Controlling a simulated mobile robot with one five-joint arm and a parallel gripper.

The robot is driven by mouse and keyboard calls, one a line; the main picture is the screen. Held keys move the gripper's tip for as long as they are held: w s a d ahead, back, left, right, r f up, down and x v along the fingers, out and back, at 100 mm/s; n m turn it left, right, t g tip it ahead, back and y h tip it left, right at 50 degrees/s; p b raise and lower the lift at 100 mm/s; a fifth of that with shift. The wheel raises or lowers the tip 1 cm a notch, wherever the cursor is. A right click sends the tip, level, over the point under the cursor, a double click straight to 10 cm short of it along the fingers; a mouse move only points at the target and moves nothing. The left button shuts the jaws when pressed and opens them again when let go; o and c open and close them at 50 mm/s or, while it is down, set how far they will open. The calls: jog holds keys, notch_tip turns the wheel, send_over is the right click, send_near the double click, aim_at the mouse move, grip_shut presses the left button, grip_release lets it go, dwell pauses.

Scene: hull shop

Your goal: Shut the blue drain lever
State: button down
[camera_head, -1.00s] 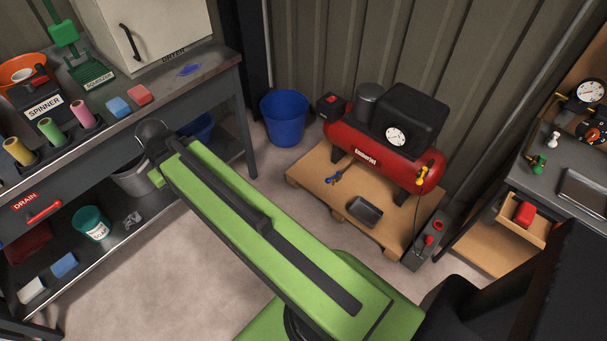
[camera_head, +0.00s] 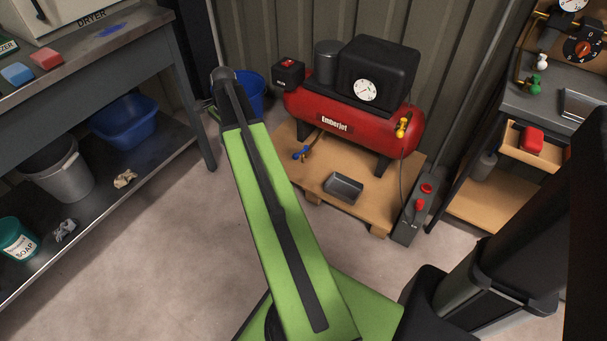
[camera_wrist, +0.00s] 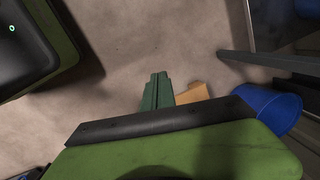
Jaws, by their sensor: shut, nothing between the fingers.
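The blue drain lever (camera_head: 301,153) is small, with a brass-coloured fitting beside it. It sits low under the left end of the red compressor tank (camera_head: 345,122), just above the wooden pallet (camera_head: 378,205). Whether the lever stands open or shut is too small to tell. My gripper shows in the wrist view as green fingers (camera_wrist: 157,92), shut and empty above the floor. An orange-brown corner, apparently the pallet, shows beside the fingers. The lever does not show clearly in the wrist view.
A blue bucket (camera_head: 250,92) stands behind my arm, left of the compressor. A grey tray (camera_head: 343,187) lies on the pallet. A yellow valve (camera_head: 402,127) is on the tank's right end. A workbench (camera_head: 100,65) is at left. Open floor lies between bench and pallet.

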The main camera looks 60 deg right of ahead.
jog(key=s+d+f+m+b, duration=0.5)
jog(key=s+d+f, duration=0.1)
jog(key=d, duration=0.4)
jog(key=s+d+f+m+t+b, duration=0.1)
jog(key=s+d+f+m+b, duration=0.4)
jog(key=d, duration=0.6)
jog(key=s+d+f+m+h+b, duration=0.1)
jog(key=s+d+f+m+b, duration=0.4)
jog(key=s+d+f+b, duration=0.2)
jog(key=d+f, duration=0.2)
jog(key=d, duration=0.2)
jog(key=shift+f+m+t, duration=0.2)
jog(key=shift+m+t, duration=0.1)
